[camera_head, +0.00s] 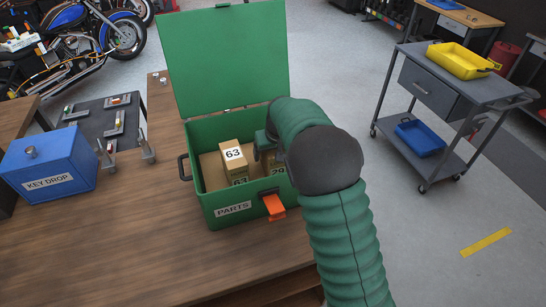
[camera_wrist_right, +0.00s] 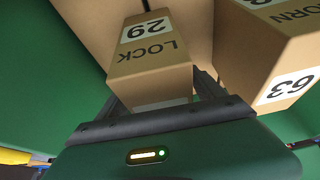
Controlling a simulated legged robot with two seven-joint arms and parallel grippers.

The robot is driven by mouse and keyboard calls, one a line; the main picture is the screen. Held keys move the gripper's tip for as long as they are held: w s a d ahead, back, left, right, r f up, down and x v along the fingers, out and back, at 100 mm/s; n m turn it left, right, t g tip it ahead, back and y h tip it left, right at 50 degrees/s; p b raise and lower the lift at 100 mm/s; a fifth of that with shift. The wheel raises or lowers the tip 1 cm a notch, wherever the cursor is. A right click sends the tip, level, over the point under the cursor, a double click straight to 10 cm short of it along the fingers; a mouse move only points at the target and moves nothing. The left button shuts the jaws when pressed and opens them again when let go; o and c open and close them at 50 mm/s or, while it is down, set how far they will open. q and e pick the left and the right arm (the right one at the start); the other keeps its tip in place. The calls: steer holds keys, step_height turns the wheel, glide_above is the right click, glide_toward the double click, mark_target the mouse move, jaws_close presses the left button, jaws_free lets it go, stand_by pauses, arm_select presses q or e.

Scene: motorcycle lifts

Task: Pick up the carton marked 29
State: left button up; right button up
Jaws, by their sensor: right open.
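The carton marked 29 (camera_wrist_right: 152,55) is a tan box with a white number label and the word LOCK, upside down in the right wrist view. My right gripper (camera_wrist_right: 158,92) is open, with one finger on each side of this carton's near end; whether they touch it I cannot tell. In the head view the carton (camera_head: 278,171) stands inside the green PARTS box (camera_head: 207,199), largely hidden by my right arm and gripper. My left gripper is not in view.
A carton marked 63 (camera_head: 233,156) stands just left of the gripper; it also shows close at right in the wrist view (camera_wrist_right: 262,60). The green box's lid (camera_head: 225,55) is raised behind. A blue KEY DROP box (camera_head: 48,165) stands left on the wooden bench (camera_head: 150,245).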

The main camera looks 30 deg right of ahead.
steer(key=shift+a, duration=0.15)
steer(key=shift+a+r, duration=0.15)
steer(key=c, duration=1.7)
